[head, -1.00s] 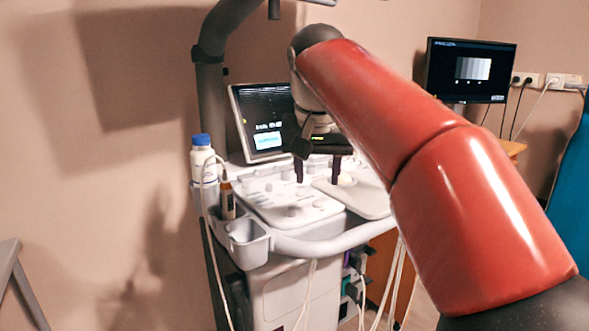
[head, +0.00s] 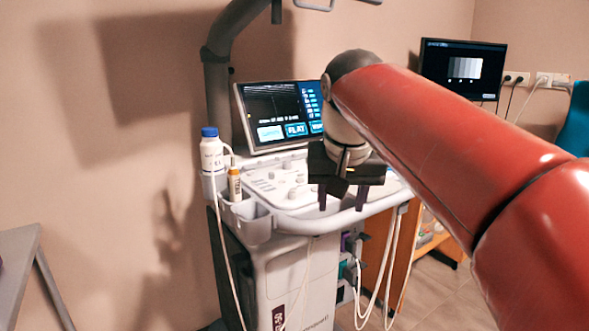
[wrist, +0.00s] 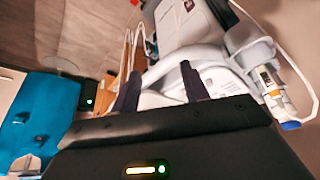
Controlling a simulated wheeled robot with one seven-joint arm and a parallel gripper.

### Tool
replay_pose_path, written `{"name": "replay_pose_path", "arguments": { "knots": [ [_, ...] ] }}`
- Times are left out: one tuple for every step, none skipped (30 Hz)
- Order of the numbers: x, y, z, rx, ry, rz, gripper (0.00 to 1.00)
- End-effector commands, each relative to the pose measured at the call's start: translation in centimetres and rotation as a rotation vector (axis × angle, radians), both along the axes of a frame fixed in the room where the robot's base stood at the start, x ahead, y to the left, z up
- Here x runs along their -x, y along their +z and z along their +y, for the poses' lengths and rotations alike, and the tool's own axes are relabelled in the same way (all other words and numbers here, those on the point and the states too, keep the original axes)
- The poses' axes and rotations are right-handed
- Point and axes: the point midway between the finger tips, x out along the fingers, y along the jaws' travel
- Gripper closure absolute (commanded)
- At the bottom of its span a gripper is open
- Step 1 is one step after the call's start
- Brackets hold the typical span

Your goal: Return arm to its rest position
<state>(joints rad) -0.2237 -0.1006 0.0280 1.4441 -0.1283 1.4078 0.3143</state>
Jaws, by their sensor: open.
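My gripper (head: 342,198) hangs in front of the ultrasound machine's control panel (head: 285,183) in the head view, its two dark fingers pointing down and spread apart. Nothing shows between them. In the wrist view the fingers (wrist: 157,90) are also apart and empty, with the machine's pale panel edge beyond them. My red arm reaches in from the right side of the head view and hides part of the machine and the wall behind it.
The machine's screen (head: 280,115) stands behind the panel. A white bottle with a blue cap (head: 211,152) and a small orange-labelled bottle (head: 234,184) sit in holders at its left. Cables (head: 392,262) hang at the right. A grey table (head: 17,250) is at lower left.

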Motion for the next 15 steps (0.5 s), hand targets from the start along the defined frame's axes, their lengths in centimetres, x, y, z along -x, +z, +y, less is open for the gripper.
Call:
{"name": "replay_pose_path", "arguments": {
  "knots": [
    [0.9, -0.6, -0.7, 0.001, 0.002, -0.002, 0.55],
    [1.5, -1.0, -1.0, 0.001, 0.005, -0.005, 0.55],
    [2.2, -1.7, -1.5, 0.001, 0.011, -0.007, 0.55],
    [2.8, -2.2, -1.9, 0.000, 0.014, -0.009, 0.55],
    [3.6, -2.9, -2.3, 0.000, 0.018, -0.012, 0.55],
    [4.6, -3.8, -2.9, 0.000, 0.023, -0.016, 0.55],
    [5.5, -4.7, -3.4, 0.000, 0.027, -0.021, 0.55],
    [6.5, -5.6, -3.9, 0.000, 0.031, -0.025, 0.55],
    [7.9, -7.1, -4.5, -0.002, 0.037, -0.031, 0.55],
    [9.0, -8.2, -5.0, -0.001, 0.041, -0.037, 0.55],
    [10.0, -9.5, -5.4, -0.001, 0.044, -0.041, 0.55],
    [11.4, -11.1, -5.9, -0.002, 0.048, -0.047, 0.55],
    [12.3, -12.2, -6.2, -0.002, 0.052, -0.052, 0.55],
    [13.2, -13.4, -6.5, -0.002, 0.054, -0.057, 0.55],
    [14.3, -14.9, -6.8, -0.001, 0.057, -0.063, 0.55]
  ]
}}
